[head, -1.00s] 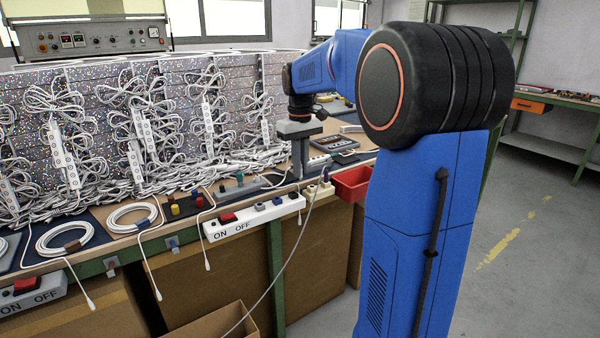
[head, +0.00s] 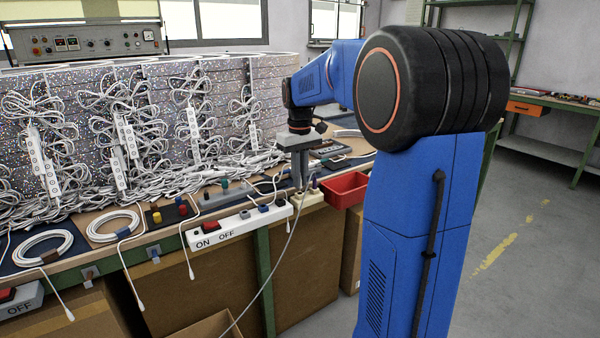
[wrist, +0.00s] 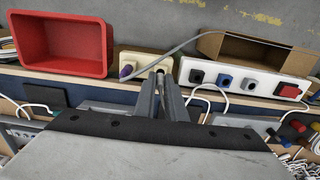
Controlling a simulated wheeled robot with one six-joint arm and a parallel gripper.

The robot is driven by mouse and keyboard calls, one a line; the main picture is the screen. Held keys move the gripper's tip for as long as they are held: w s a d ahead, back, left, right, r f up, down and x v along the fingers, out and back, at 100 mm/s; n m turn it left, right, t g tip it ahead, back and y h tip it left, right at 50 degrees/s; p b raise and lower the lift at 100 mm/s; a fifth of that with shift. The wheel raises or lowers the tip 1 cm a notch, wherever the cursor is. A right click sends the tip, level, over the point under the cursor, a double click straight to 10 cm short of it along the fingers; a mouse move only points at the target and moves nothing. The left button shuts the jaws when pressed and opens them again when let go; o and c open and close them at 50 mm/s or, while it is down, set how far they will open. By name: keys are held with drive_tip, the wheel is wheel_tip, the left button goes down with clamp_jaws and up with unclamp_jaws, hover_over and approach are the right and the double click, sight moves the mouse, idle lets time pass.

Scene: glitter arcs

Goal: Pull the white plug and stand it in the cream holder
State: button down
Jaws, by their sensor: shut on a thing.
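The cream holder (head: 308,201) sits at the bench's front edge, right of the white power strip (head: 238,222); it also shows in the wrist view (wrist: 142,58). A purple plug (wrist: 126,71) stands in its left part in the wrist view. My gripper (wrist: 160,72) is shut, its fingertips at the holder's other end. In the head view my gripper (head: 300,186) points straight down over the holder. A pale cord (head: 280,258) runs from the fingertips to below the bench. The white plug itself is mostly hidden between the fingers; I cannot tell whether it touches the holder.
A red bin (head: 345,188) stands just right of the holder. The strip carries black, blue and grey plugs and a red switch (wrist: 289,90). Coiled white cables (head: 113,226) and glittery panels (head: 80,115) fill the left. An open carton (head: 205,326) is below.

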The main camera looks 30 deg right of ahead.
drive_tip(key=shift+f, duration=0.95)
idle(2.2)
drive_tip(key=c, duration=1.7)
unclamp_jaws()
drive_tip(key=shift+c, duration=0.2)
wheel_tip(320, 180, up, 17)
drive_tip(key=shift+r, duration=0.2)
